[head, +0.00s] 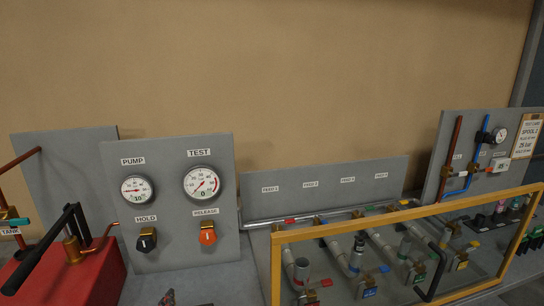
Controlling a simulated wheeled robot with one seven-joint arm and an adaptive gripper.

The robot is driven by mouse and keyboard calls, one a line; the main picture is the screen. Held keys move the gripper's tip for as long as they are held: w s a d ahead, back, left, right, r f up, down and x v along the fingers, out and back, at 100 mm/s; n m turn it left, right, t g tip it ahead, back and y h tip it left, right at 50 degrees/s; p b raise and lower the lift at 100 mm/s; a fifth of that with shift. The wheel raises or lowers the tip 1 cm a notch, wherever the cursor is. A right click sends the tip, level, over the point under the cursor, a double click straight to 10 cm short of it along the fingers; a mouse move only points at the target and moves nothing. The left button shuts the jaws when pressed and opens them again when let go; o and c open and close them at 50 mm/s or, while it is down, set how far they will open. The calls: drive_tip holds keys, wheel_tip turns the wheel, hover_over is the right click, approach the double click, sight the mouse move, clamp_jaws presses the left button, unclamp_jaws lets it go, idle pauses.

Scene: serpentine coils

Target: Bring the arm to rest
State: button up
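Neither my arm nor my gripper can be made out for sure in the head view. A small dark and reddish shape (168,297) shows at the bottom edge, cut off by the frame; I cannot tell what it is. Whether my gripper holds anything is not shown.
A grey panel (180,150) carries PUMP and TEST gauges and HOLD (146,240) and RELEASE (208,233) knobs. Left of it stands a red tank (85,278) with a black lever (40,252). A yellow frame (400,217) fronts several pipes and valves at right. Bench space below the panel looks mostly clear.

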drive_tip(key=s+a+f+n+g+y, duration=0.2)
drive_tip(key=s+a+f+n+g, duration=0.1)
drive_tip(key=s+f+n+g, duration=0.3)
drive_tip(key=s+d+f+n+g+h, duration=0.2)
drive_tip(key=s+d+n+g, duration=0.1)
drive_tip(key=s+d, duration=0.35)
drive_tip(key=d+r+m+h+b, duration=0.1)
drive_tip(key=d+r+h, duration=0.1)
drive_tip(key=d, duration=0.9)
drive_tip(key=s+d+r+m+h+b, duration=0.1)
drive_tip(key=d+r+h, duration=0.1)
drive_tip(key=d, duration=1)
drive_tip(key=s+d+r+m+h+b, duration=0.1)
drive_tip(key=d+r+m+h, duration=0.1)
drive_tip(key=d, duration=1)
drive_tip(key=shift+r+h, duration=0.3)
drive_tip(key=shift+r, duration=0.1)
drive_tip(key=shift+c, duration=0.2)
